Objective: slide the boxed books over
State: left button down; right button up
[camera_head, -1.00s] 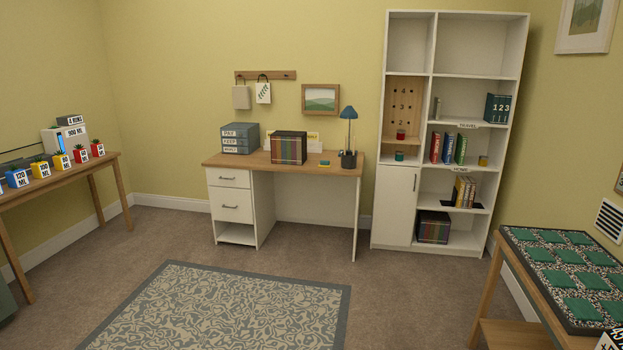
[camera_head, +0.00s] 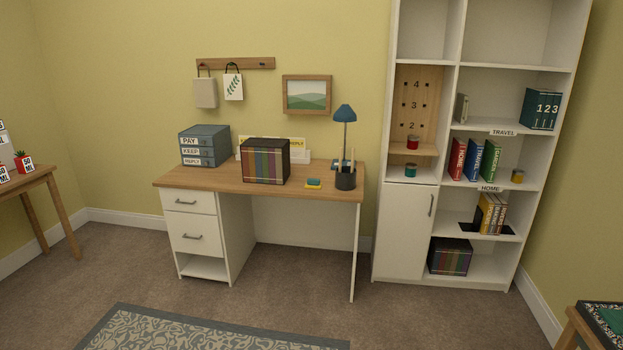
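A dark box of books with several coloured spines (camera_head: 265,161) stands upright on the desk top (camera_head: 212,181), near the middle, close to the front edge. A second, similar box of books (camera_head: 450,256) sits on the bottom shelf of the white bookcase (camera_head: 401,222), right of its closed cupboard door. Neither of my grippers shows in the head view.
A grey drawer unit (camera_head: 205,146) stands left of the desk box. A sponge-like block (camera_head: 313,183), a dark pen cup (camera_head: 345,179) and a blue lamp (camera_head: 345,114) stand to its right. A patterned rug (camera_head: 200,330) covers the front floor; bare carpet lies before the desk.

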aim_at(265, 161)
jog(key=i, duration=1.2)
jog(key=i+j+z, duration=0.1)
jog(key=i, duration=1.1)
